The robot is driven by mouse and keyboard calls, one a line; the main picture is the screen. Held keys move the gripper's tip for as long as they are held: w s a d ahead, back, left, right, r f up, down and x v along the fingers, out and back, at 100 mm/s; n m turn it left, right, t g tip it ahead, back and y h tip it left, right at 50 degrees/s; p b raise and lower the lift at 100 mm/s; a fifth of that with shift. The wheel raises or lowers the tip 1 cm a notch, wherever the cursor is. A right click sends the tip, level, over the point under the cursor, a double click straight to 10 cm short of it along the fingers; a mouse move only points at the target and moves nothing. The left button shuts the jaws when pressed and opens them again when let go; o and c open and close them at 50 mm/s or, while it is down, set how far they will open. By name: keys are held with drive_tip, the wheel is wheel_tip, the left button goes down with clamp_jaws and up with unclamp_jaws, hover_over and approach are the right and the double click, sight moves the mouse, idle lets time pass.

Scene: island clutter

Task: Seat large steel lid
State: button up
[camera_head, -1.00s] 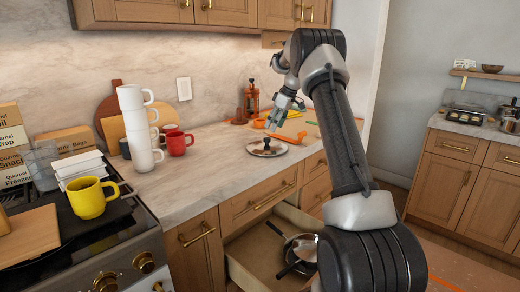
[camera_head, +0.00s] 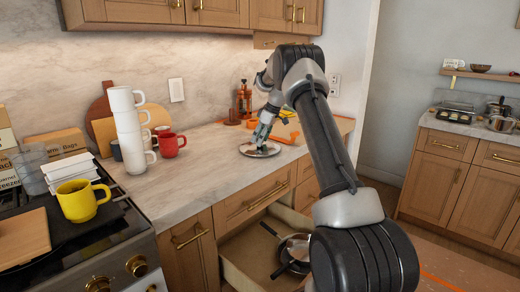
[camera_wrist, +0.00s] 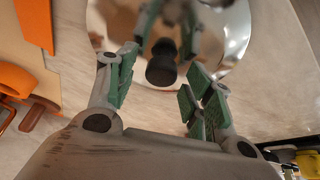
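The large steel lid (camera_head: 247,151) lies flat on the counter toward its right end, shiny, with a round rim. Its black knob (camera_wrist: 162,66) shows in the wrist view, where the mirror-like lid (camera_wrist: 234,32) fills the top middle. My gripper (camera_head: 261,143) is down over the lid in the head view and hides the knob there. In the wrist view my gripper (camera_wrist: 160,82) is open, with its green-padded fingers on either side of the knob. No clear contact with the knob shows. Steel pots (camera_head: 500,123) stand on the far right counter.
White stacked mugs (camera_head: 127,130), a red mug (camera_head: 171,144) and a yellow mug (camera_head: 82,200) stand left. An open drawer (camera_head: 247,266) holds pans below the counter. Orange items (camera_head: 290,131) lie behind the lid. Counter left of the lid is clear.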

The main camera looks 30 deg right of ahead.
clamp_jaws()
